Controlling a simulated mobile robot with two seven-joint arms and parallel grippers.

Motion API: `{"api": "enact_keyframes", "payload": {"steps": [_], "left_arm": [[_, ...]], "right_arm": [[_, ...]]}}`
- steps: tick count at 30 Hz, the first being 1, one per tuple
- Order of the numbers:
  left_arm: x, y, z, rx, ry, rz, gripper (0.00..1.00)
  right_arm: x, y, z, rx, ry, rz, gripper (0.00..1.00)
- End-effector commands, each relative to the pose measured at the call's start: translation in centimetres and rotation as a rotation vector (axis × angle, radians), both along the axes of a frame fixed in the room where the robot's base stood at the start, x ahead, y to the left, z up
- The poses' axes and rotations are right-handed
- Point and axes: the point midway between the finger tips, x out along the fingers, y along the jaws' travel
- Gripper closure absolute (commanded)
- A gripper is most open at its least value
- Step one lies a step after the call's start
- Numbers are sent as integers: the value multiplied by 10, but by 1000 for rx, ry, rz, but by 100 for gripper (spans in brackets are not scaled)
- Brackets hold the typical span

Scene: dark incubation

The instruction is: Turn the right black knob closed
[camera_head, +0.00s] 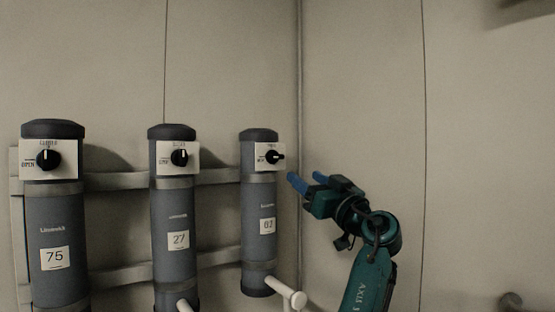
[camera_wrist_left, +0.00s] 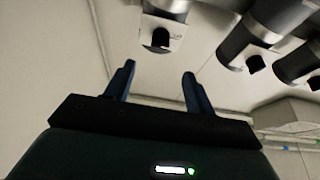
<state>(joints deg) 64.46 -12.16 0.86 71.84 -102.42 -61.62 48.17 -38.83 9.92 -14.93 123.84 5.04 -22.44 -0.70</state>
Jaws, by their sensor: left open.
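The right black knob (camera_head: 274,157) sits on a white plate at the top of the right grey cylinder (camera_head: 258,205), labelled 62. In the head view the knob's pointer seems to point right; the plate's lettering is too small to read surely. My left gripper (camera_head: 306,180) is open and empty, just right of and slightly below the knob, apart from it. In the left wrist view its two blue fingers (camera_wrist_left: 158,80) are spread, with the nearest knob (camera_wrist_left: 160,38) beyond them. My right gripper is out of view.
The middle cylinder (camera_head: 174,220), labelled 27, and the left cylinder (camera_head: 55,235), labelled 75, carry similar knobs. Rails (camera_head: 115,181) run behind them along the wall. The wall at right is clear.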

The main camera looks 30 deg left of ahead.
Motion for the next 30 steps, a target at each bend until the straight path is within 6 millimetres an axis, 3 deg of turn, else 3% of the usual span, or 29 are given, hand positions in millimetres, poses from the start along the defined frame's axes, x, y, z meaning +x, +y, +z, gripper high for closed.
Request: {"api": "enact_keyframes", "payload": {"steps": [9,15,21,30], "left_arm": [[23,58,30,-1,2,2,45],[35,86,41,0,2,-1,45],[41,99,45,-1,1,-1,45],[41,100,44,-1,1,-2,45]], "right_arm": [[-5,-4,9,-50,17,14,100],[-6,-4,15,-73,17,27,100],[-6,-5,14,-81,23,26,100],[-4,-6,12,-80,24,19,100]]}}
